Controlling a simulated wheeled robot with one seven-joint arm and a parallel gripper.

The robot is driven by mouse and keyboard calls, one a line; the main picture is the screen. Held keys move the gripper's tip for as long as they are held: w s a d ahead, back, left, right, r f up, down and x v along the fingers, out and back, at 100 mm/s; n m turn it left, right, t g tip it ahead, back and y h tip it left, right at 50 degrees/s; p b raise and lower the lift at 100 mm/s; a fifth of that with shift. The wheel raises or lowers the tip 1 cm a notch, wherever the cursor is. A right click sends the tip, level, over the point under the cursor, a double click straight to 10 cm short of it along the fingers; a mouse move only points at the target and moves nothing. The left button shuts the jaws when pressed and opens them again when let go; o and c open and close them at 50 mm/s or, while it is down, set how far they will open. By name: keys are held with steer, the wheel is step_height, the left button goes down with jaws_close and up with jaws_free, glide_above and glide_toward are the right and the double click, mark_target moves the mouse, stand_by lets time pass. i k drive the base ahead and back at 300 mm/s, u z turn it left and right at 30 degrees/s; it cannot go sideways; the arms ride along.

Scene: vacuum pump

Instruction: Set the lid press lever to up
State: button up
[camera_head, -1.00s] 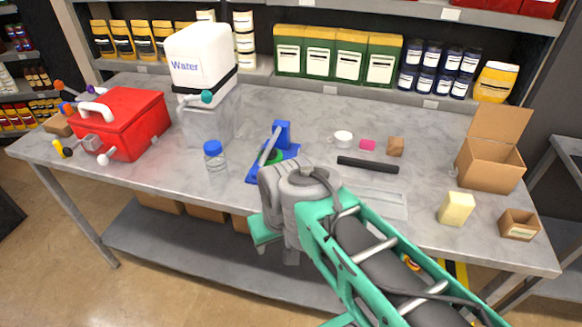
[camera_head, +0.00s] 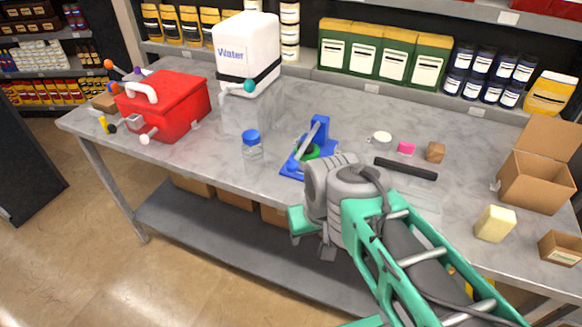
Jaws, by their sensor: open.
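A clear bottle with a blue cap (camera_head: 252,147) stands left of the press. A red box (camera_head: 165,103) and a water tank (camera_head: 246,52) stand farther left. A black bar (camera_head: 405,169), white cup (camera_head: 381,138) and open carton (camera_head: 537,180) lie to the right.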

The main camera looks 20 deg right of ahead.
mark_target(306, 147)
steer(key=k, duration=1.25)
steer(key=u, duration=0.6)
steer(key=i, duration=0.5)
steer(key=u, duration=0.75)
steer(key=i, duration=0.8)
steer(key=u, duration=0.1)
